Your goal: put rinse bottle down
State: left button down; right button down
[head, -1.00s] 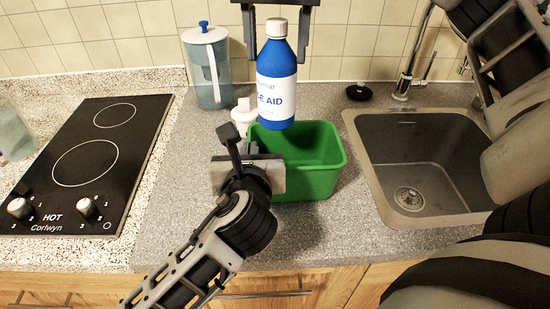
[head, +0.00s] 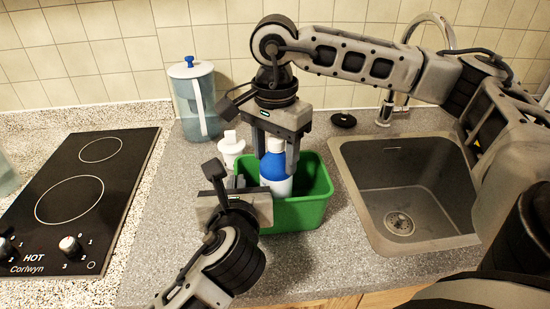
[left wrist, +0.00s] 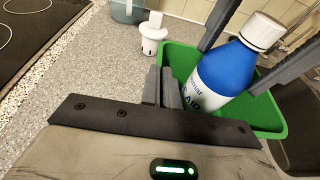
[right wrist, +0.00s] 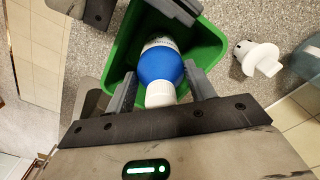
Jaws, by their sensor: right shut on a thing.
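The rinse bottle, blue with a white cap and white label (head: 277,183), stands nearly upright, its lower part inside the green box (head: 305,212). My right gripper (head: 277,165) points down from above and is shut on the bottle, a finger on each side. In the right wrist view the bottle (right wrist: 157,68) sits between the fingers, cap toward the camera. The box walls hide its base; I cannot tell whether it touches the floor. My left gripper (head: 238,183) is at the box's left rim, its fingers close together in the left wrist view (left wrist: 165,88).
A sink (head: 405,190) is to the right, with a black round piece (head: 343,120) behind. A black hob (head: 75,190) is at left. Counter in front is free.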

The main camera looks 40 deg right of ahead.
pick_arm(q)
jog(key=shift+f, duration=0.1)
pick_arm(e)
jog(key=shift+f, duration=0.65)
jog(key=shift+f, duration=0.2)
jog(key=c, duration=0.5)
grip_release()
jog(key=shift+r, duration=0.1)
notch_tip(320, 180, up, 12)
jog(key=shift+r, duration=0.1)
